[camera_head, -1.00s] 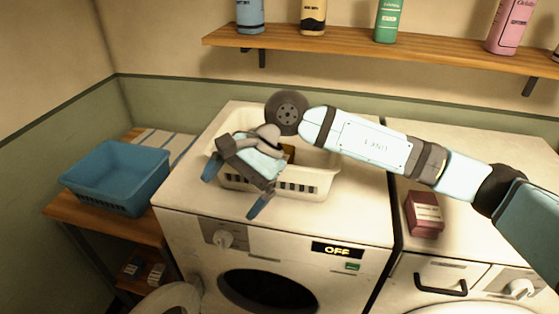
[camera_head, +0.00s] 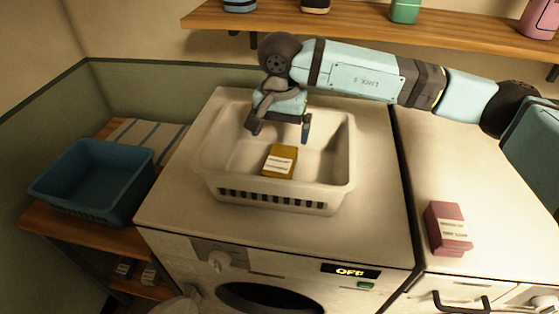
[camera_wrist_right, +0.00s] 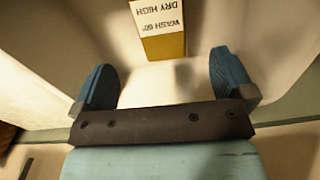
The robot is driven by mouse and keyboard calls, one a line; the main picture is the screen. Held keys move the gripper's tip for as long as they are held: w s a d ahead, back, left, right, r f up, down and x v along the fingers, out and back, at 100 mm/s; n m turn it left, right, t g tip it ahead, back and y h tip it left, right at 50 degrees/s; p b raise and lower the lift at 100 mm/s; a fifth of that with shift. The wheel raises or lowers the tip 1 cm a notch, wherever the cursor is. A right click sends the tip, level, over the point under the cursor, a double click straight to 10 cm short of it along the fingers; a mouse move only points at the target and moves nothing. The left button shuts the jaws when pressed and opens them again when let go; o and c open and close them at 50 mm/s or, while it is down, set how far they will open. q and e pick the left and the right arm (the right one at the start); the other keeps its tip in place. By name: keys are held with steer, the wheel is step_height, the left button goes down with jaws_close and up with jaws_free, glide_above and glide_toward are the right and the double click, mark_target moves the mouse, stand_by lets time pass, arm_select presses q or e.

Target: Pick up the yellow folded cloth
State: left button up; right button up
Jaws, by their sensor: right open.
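The yellow folded cloth (camera_head: 283,170) has a white label on it. It lies inside the white basket (camera_head: 270,202) on top of the washing machine. In the right wrist view the yellow cloth (camera_wrist_right: 165,47) shows with its label reading "WASH 60° DRY HIGH", ahead of the fingertips and roughly centred between them. My right gripper (camera_head: 280,131) is over the back part of the basket, fingers pointing down, behind the cloth in the head view. Its two blue fingers are apart and empty in the right wrist view (camera_wrist_right: 165,85). My left gripper is not in view.
The basket walls surround the cloth. A blue basket (camera_head: 90,205) stands on a wooden side table at left, by a striped cloth (camera_head: 148,137). A red labelled pack (camera_head: 446,226) lies on the machine at right. A shelf (camera_head: 380,40) with bottles hangs above the arm.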

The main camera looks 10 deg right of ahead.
mark_target(280, 160)
step_height(280, 160, down, 4)
steer(key=shift+p, duration=0.3)
steer(key=shift+f, duration=0.15)
step_height(280, 160, down, 5)
steer(key=shift+r+p, duration=0.1)
steer(key=shift+p, duration=1)
steer(key=shift+f, duration=0.2)
steer(key=shift+c, duration=0.2)
steer(key=c, duration=1)
